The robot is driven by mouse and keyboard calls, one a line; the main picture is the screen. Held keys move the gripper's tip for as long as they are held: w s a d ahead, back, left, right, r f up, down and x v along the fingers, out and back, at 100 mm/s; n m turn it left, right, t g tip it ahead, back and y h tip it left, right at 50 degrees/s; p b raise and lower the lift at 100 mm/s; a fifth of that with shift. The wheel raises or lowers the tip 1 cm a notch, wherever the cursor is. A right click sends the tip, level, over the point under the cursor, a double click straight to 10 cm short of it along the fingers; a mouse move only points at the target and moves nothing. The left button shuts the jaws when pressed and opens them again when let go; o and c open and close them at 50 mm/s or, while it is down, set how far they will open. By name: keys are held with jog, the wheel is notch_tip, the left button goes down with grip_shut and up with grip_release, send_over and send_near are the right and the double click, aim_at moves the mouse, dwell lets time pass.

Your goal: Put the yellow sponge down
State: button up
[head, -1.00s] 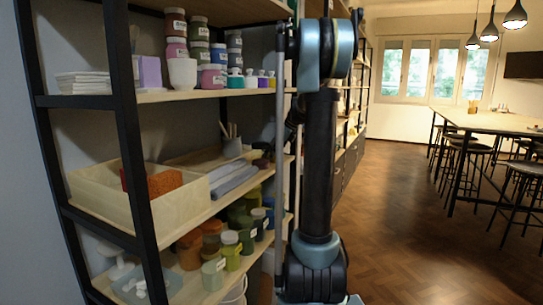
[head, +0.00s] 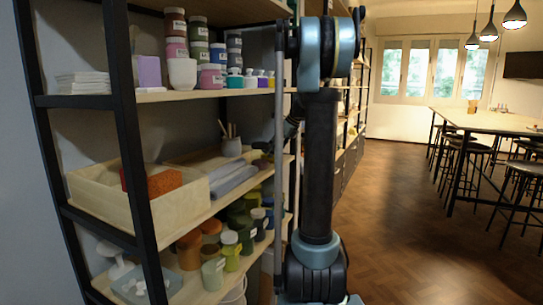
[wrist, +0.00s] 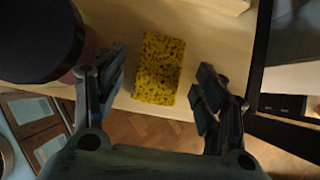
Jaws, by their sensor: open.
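The yellow sponge (wrist: 159,68), speckled with dark pores, lies on a light wooden shelf board (wrist: 215,45) in the wrist view. Its near end is at the board's front edge. My gripper (wrist: 158,82) is open, with one finger on each side of the sponge. There are visible gaps between the fingers and the sponge. The sponge cannot be made out in the head view, where my arm hides part of the shelves.
A large dark round object (wrist: 38,38) stands close to the left finger. A black shelf post (wrist: 262,50) is at the right. In the head view, the rack holds a wooden box (head: 180,208) with an orange-red block (head: 164,182), grey folded cloths (head: 232,178) and several jars.

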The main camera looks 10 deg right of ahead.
jog(key=v, duration=1)
jog(key=s+a+f+n+h, duration=0.1)
jog(key=s+a+f+n, duration=0.2)
jog(key=s, duration=0.4)
jog(key=s+a+f+n+g+h, duration=0.1)
jog(key=s+f+n, duration=0.35)
jog(key=s, duration=0.25)
jog(key=s+a+f+n+h, duration=0.1)
jog(key=s+a+f+n, duration=0.15)
jog(key=s+n, duration=0.35)
jog(key=s+f+n+h, duration=0.2)
jog(key=s+f+n, duration=1)
jog(key=s+f, duration=0.6)
jog(key=shift+s+d+f+g, duration=0.25)
jog(key=shift+s+d, duration=0.2)
jog(key=shift+s, duration=0.7)
jog(key=shift+w+f, duration=0.15)
jog(key=shift+w, duration=0.25)
